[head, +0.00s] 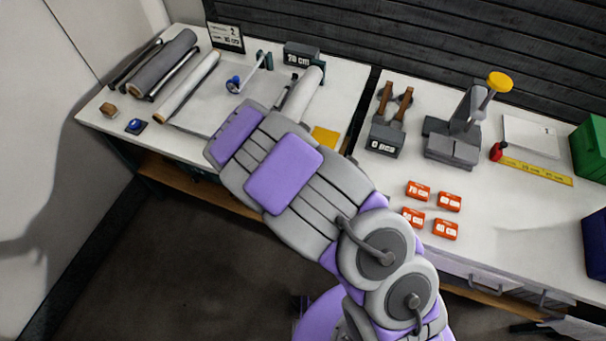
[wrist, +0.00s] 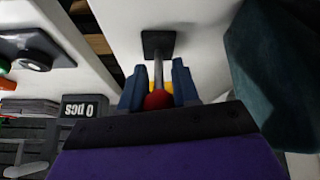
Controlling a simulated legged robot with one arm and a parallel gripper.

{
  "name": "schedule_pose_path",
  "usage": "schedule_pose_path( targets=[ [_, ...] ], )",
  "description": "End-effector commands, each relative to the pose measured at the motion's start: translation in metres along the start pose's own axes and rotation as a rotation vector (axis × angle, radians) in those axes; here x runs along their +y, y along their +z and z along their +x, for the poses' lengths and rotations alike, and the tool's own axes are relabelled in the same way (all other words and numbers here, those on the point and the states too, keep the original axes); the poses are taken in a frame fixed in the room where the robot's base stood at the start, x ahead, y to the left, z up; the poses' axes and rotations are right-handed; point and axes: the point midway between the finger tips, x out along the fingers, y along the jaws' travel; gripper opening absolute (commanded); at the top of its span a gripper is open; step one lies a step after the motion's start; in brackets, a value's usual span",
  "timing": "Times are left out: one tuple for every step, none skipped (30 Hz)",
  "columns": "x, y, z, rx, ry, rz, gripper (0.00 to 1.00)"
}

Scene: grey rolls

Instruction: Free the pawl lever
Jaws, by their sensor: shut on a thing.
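In the wrist view, the lever has a red ball knob (wrist: 158,100) on a thin grey rod (wrist: 158,68) that rises from a dark square base (wrist: 158,43). I take it to be the pawl lever. My gripper (wrist: 158,90) has its blue fingers closed on either side of the red knob. In the head view my arm hides the gripper and this lever. A white roll (head: 305,92) on the left bench is partly covered by my arm. A crank with a blue knob (head: 233,84) stands left of it, and a "20 cm" display (head: 301,54) behind it.
Grey and white rolls (head: 190,88) lie on the left bench. A yellow pad (head: 324,137) lies beside my arm. The right bench holds a "0 pcs" box (head: 384,138), a press with a yellow knob (head: 499,82), several orange tags (head: 418,190) and a yellow ruler (head: 537,172).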

Motion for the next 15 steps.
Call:
schedule_pose_path(
  targets=[
    [-0.0007, 0.0022, 0.0021, 0.023, 0.005, -0.005, 0.0],
    [-0.0007, 0.0023, 0.0025, 0.036, 0.008, -0.006, 0.0],
    [-0.001, 0.0024, 0.0029, 0.051, 0.011, -0.008, 0.0],
    [-0.0011, 0.0024, 0.0033, 0.061, 0.013, -0.006, 0.0],
    [-0.0012, 0.0023, 0.0036, 0.071, 0.015, -0.005, 0.0],
    [-0.0012, 0.0021, 0.0041, 0.082, 0.017, -0.006, 0.0],
    [-0.0013, 0.0018, 0.0043, 0.09, 0.018, -0.006, 0.0],
    [-0.0014, 0.0016, 0.0046, 0.097, 0.02, -0.006, 0.0],
    [-0.0015, 0.0014, 0.0048, 0.105, 0.021, -0.006, 0.0],
    [-0.0015, 0.0013, 0.005, 0.11, 0.021, -0.006, 0.0],
    [-0.0016, 0.0013, 0.0051, 0.113, 0.022, -0.005, 0.0],
    [-0.0016, 0.0012, 0.0053, 0.117, 0.023, -0.005, 0.0],
    [-0.0016, 0.0012, 0.0054, 0.119, 0.023, -0.005, 0.0],
    [-0.0016, 0.0012, 0.0054, 0.121, 0.024, -0.004, 0.0],
    [-0.0015, 0.0012, 0.0055, 0.122, 0.024, -0.004, 0.0]
  ],
)
